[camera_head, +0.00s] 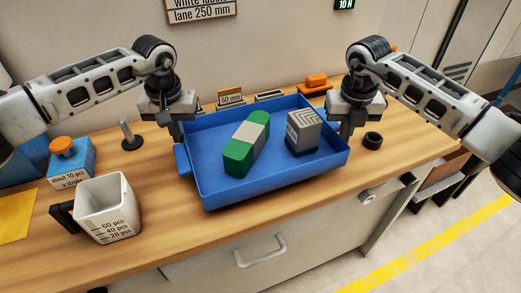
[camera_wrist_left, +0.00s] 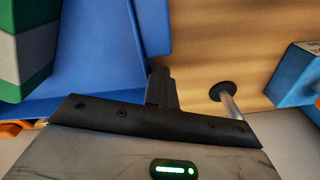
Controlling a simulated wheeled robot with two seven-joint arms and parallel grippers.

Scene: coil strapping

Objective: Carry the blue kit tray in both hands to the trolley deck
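The blue kit tray (camera_head: 215,190) is over the wooden bench and looks about level; I cannot tell whether it touches the bench top. It carries a green and light-grey block (camera_head: 237,160) and a grey patterned box (camera_head: 303,132). My left gripper (camera_head: 179,132) is at the tray's left side, its fingers close together at the blue wall; the left wrist view shows them (camera_wrist_left: 161,88) against the tray (camera_wrist_left: 90,45). My right gripper (camera_head: 346,130) is at the right side, its fingers close together at the wall. The fingertips are partly hidden. I cannot clearly identify the trolley deck.
A white measuring cup (camera_head: 105,208) and a blue box with an orange knob (camera_head: 72,165) stand left on the bench (camera_head: 160,225). A metal post (camera_head: 131,136) stands near my left gripper. A black ring (camera_head: 372,140) lies at right. Floor with a yellow line (camera_head: 440,245) is beyond.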

